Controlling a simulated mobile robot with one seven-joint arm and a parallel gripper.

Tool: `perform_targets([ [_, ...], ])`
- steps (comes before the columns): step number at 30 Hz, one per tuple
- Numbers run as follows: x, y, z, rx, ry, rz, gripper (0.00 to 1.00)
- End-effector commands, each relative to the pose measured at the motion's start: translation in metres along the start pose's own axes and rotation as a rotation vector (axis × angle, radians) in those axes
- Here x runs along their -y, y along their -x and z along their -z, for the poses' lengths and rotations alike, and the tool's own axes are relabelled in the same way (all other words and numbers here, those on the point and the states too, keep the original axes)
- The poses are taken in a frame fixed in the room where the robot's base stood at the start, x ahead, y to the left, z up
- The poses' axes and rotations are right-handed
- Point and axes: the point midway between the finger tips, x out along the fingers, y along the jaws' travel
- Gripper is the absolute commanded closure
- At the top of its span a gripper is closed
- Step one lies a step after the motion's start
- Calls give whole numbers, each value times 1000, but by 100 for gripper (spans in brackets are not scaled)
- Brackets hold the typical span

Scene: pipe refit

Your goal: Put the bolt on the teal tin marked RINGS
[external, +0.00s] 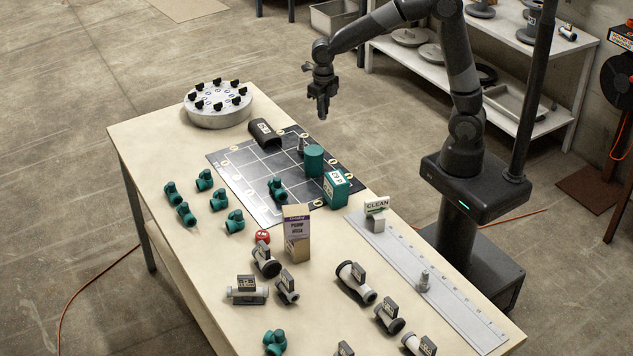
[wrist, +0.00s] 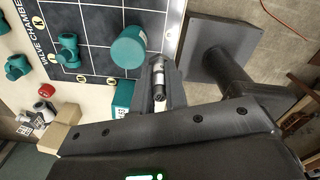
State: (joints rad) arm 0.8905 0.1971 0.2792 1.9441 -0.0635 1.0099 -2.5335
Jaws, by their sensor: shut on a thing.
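My gripper (external: 322,112) is raised above the area beyond the mat's right edge. In the wrist view its fingers (wrist: 159,88) are shut on a small metal bolt (wrist: 158,72), with a pale shank and a dark end. In the external view the bolt is too small and dark to make out between the fingers. A teal box-shaped tin (external: 336,188) with a white label stands at the mat's right edge; its lettering is hard to read. It also shows partly behind my gripper body in the wrist view (wrist: 122,94). The gripper is apart from the tin.
A teal cylinder (external: 313,160) stands beside the tin, with a small grey piece (external: 300,146) behind it. A black labelled container (external: 264,133) lies on the gridded mat (external: 240,180). A carton (external: 297,235) stands in front. Teal fittings (external: 235,221) crowd the left.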

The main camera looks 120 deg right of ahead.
Motion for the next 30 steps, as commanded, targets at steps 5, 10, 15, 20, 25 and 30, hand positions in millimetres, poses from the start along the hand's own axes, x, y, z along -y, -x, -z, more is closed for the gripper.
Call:
perform_targets([
  [5,-41,-25,8,-1,5,0,100],
  [10,-63,-38,11,0,2,-1,100],
  [15,-67,-46,12,0,-1,0,100],
  [20,-67,-68,12,-3,0,2,100],
  [25,-67,-81,12,2,1,-1,100],
  [30,-67,-80,12,2,0,-1,100],
])
